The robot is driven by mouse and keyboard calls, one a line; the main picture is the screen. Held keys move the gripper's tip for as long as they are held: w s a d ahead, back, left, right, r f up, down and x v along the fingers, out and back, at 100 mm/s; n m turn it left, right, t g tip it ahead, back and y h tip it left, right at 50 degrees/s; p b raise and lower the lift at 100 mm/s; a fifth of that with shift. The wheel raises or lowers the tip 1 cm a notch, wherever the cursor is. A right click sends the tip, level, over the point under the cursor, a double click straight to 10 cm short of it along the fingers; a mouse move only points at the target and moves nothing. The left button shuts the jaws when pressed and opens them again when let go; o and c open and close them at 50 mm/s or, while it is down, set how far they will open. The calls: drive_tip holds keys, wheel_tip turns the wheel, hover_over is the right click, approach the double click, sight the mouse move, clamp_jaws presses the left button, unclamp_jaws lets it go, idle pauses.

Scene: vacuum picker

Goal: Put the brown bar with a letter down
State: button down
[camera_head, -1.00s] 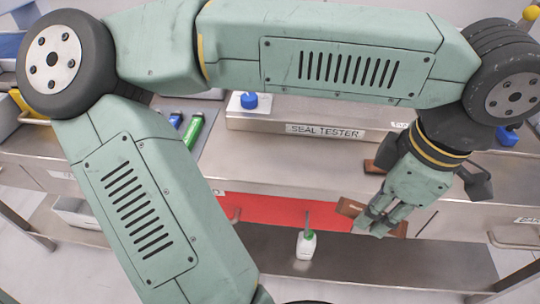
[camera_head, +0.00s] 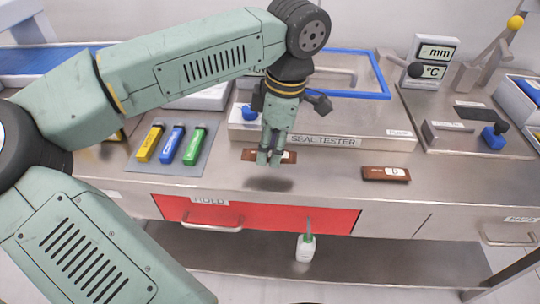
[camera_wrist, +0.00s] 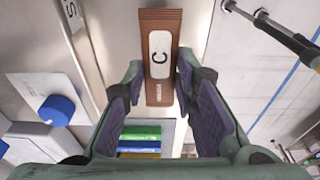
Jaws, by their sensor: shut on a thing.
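My gripper (camera_head: 268,160) is shut on a brown bar (camera_head: 286,156) and holds it above the steel counter, with a shadow on the counter below. In the wrist view the bar (camera_wrist: 158,88) lies lengthwise between the fingers, its white label showing the letter C. The fingers hide its middle in the head view. A second brown bar (camera_head: 371,173), with a label that looks like a D, lies on the counter to the right.
The seal tester (camera_head: 372,143) stands behind the gripper. A grey mat (camera_head: 190,167) with yellow, blue and green tools lies left. A red drawer front (camera_head: 285,219) marked HOLD is below the counter edge. A white bottle (camera_head: 305,249) stands on the lower shelf. Counter between the bars is clear.

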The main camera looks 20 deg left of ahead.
drive_tip(key=shift+a+f+b, duration=0.1)
drive_tip(key=shift+f+b, duration=0.9)
drive_tip(key=shift+f, duration=0.75)
drive_tip(key=shift+f, duration=0.15)
drive_tip(key=c, duration=1.3)
unclamp_jaws()
wheel_tip(320, 180, up, 12)
drive_tip(key=d+p, duration=0.1)
drive_tip(key=p, duration=0.4)
drive_tip(key=shift+w+d, duration=0.25)
drive_tip(key=shift+d, duration=0.15)
